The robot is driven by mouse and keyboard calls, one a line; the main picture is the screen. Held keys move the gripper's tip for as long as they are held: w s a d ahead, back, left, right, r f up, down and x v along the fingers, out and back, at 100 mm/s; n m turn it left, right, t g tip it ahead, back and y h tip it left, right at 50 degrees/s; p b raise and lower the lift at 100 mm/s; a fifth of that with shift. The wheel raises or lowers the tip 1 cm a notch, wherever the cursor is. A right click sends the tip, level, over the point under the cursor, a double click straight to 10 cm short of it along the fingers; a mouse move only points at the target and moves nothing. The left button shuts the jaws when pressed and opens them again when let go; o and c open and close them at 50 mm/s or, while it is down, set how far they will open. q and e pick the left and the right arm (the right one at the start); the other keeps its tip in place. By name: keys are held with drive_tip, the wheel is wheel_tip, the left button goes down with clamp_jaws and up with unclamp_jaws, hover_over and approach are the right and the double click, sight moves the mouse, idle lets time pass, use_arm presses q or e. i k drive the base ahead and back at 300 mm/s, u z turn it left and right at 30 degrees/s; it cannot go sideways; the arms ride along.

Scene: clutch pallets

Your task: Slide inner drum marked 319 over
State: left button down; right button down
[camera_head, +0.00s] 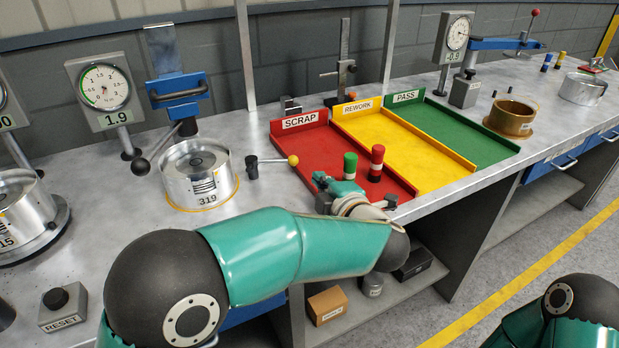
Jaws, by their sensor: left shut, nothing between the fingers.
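The silver drum marked 319 (203,190) stands upright at the left on the bench, on a round base with an orange rim. A blue-headed press with a black ball lever (178,92) stands behind it. My left gripper (332,190) is to the right of the drum, apart from it, by the front of the red SCRAP tray (330,150). It is shut and empty, and its fingers are partly hidden by the wrist. My right arm shows only at the bottom right corner, and its gripper is out of view.
Yellow REWORK (405,140) and green PASS (470,130) trays adjoin the red one. Green (350,165) and red (376,162) knobs stand near my left gripper. A yellow-tipped lever (275,160) lies beside the drum. A brass ring (511,118) sits farther right.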

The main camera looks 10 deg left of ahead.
sight(196, 173)
drive_tip(key=k, duration=1)
